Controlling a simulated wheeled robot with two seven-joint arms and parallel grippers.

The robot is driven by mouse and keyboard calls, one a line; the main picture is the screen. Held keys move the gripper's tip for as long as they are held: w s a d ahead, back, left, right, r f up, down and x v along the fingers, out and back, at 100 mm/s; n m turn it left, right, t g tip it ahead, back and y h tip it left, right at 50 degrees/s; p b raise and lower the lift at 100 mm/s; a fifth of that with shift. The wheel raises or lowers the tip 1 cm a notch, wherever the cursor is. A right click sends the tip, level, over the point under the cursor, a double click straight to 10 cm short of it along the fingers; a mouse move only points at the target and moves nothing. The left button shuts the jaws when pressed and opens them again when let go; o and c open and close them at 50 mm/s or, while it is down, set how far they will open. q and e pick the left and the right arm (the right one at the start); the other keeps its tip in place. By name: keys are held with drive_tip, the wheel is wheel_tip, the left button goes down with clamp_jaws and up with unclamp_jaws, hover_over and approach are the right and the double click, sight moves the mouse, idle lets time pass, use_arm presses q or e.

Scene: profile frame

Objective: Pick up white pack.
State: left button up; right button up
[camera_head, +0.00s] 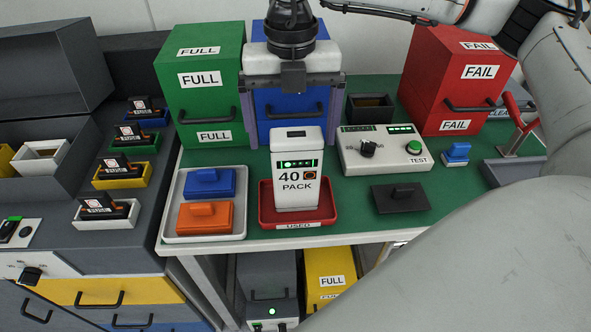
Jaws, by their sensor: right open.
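The white pack (297,196), marked "40 PACK" with green lights on its front, stands upright in a shallow red tray (263,208) labelled "USED" on the green table. My right gripper (289,118) is open above and behind the pack in the picture. Its two fingers point down, one to each side of the pack's top. I cannot tell whether either finger touches the pack. My left gripper is not in view.
A grey tray (167,217) with a blue and an orange block is left of the pack. A tester box (386,148) and a dark plate (401,198) are right. Green (199,100), blue (272,113) and red (440,90) cabinets stand behind.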

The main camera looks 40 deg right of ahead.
sight(296, 151)
drive_tip(key=f, duration=0.3)
drive_tip(key=shift+s+d+f+p, duration=0.25)
drive_tip(key=shift+s+f+p, duration=0.1)
drive_tip(key=shift+w+f, duration=0.1)
drive_tip(key=shift+f, duration=0.45)
drive_tip(key=shift+r, duration=0.1)
drive_tip(key=c, duration=2.1)
